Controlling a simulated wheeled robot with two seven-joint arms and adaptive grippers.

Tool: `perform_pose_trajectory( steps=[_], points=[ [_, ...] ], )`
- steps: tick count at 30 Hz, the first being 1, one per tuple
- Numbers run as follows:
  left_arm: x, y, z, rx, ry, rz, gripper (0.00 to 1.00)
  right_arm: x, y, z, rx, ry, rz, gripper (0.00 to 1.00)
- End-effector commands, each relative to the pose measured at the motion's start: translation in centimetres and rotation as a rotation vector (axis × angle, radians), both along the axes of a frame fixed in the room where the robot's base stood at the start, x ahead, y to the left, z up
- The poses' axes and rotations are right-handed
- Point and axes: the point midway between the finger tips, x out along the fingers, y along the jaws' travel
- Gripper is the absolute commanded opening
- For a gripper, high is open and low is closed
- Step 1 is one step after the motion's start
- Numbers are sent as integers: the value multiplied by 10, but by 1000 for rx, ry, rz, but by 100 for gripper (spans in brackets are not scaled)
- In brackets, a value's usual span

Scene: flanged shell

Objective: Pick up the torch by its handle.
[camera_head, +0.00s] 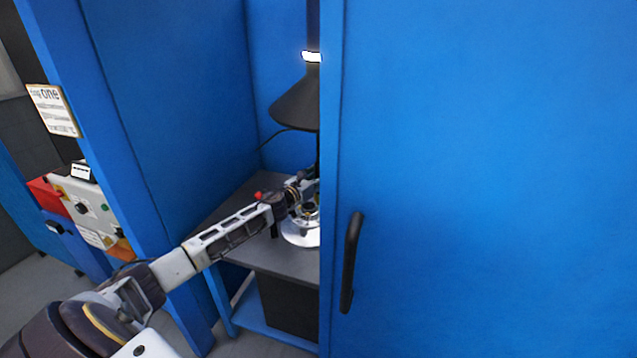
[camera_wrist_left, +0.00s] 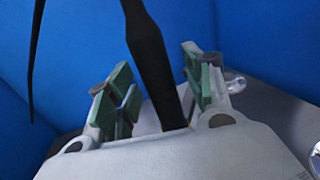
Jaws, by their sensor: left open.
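The torch's black tapered handle (camera_wrist_left: 148,48) stands between the fingers of my left gripper (camera_wrist_left: 156,64) in the left wrist view. The fingers with green pads are open, one on each side of it, with a visible gap on the right side. In the head view my left gripper (camera_head: 306,186) reaches into the blue booth above a dark table, partly cut off by the blue door's edge. The torch is mostly hidden behind that edge there, so I cannot make it out clearly. My right gripper is not in view.
The blue door (camera_head: 480,170) with a black handle (camera_head: 351,262) covers the right side. A dark cone hood (camera_head: 298,104) hangs over the table (camera_head: 278,262). A shiny metal base (camera_head: 298,232) stands on the table. A control box (camera_head: 88,207) is at the left.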

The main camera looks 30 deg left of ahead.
Motion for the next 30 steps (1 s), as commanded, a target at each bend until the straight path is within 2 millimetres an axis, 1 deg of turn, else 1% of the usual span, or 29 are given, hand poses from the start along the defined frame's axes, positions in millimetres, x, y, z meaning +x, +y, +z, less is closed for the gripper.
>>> perform_pose_trajectory(
  steps=[6,12,13,24,25,30],
  points=[
    [0,0,-1,0,1,0,51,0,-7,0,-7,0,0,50],
    [0,0,-1,0,0,-1,51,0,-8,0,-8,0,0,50],
    [0,0,-1,0,1,-1,50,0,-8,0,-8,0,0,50],
    [0,0,-1,0,1,-1,3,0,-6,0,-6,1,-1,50],
    [0,0,-1,0,1,-1,0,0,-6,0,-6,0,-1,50],
    [0,0,1,0,-1,0,0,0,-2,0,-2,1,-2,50]
  ],
)
